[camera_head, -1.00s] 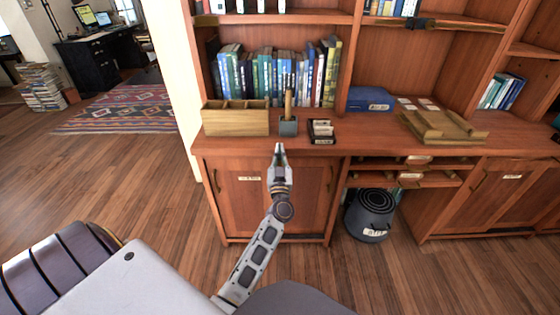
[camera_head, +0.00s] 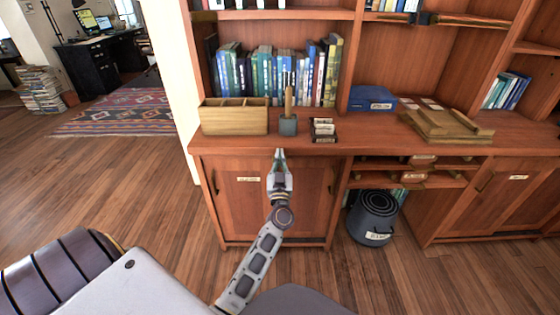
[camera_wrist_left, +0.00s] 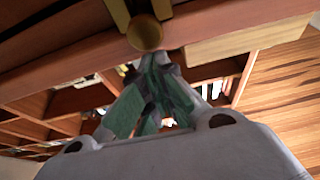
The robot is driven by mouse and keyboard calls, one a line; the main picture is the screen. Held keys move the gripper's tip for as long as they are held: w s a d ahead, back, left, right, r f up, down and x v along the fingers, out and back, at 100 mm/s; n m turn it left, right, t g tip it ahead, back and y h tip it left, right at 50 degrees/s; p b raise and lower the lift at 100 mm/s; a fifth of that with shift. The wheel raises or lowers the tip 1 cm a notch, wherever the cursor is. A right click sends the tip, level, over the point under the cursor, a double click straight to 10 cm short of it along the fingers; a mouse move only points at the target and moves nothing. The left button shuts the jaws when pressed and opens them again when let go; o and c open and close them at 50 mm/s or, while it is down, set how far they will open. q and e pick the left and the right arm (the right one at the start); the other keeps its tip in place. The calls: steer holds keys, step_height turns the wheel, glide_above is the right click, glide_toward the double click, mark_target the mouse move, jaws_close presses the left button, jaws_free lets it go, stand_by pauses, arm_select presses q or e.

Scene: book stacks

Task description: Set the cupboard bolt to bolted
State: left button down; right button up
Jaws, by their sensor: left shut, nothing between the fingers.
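The cupboard has a left door (camera_head: 236,208) with a pale label and a right door (camera_head: 312,205); both look closed. My left gripper (camera_head: 279,154) is shut and empty in front of the seam between the doors, just below the counter edge. It hides that part of the cupboard in the head view. In the left wrist view its green fingers (camera_wrist_left: 155,85) are together, just below a round brass knob (camera_wrist_left: 145,33) between brass strips, which looks like the bolt. I cannot tell whether they touch, nor the bolt's setting. My right gripper is not in view.
On the counter stand a wooden divided box (camera_head: 234,120), a small pot (camera_head: 288,126), a card holder (camera_head: 323,130) and a wooden tray (camera_head: 447,126). A dark bin (camera_head: 373,218) stands on the floor right of the doors. The floor at left is open.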

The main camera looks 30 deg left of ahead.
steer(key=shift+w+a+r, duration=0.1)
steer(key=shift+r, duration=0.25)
arm_select(q)
steer(key=shift+f, duration=0.15)
step_height(320, 180, down, 3)
steer(key=shift+f+b, duration=0.2)
steer(key=shift+b, duration=0.1)
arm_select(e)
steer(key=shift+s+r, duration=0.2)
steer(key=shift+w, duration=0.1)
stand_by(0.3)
